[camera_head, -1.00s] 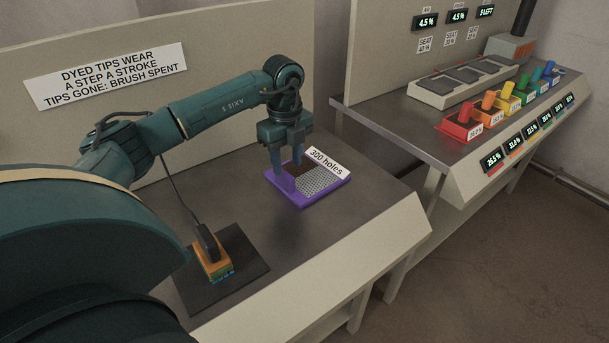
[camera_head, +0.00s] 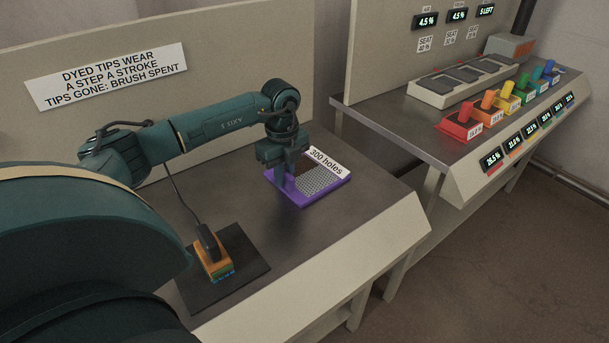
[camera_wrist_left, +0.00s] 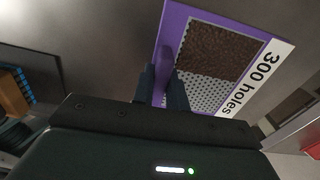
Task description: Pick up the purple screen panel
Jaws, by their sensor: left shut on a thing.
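The purple screen panel (camera_head: 318,189) lies on the grey bench top in the head view. It has a purple frame, a perforated grey mesh, a dark brown patch on part of the mesh and a "300 holes" label. It also shows in the left wrist view (camera_wrist_left: 201,12). My left gripper (camera_head: 289,182) points down at the panel's left side, and its fingers (camera_wrist_left: 164,88) are shut on the panel's raised purple handle. The panel looks flat on the bench; I cannot tell any gap under it. My right gripper is not in view.
A brush with an orange block (camera_head: 214,262) stands on a dark mat (camera_head: 249,257) at the bench's front left. A sign (camera_head: 108,75) is on the back board. A second bench (camera_head: 398,118) to the right holds coloured blocks and a grey tray (camera_head: 437,98).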

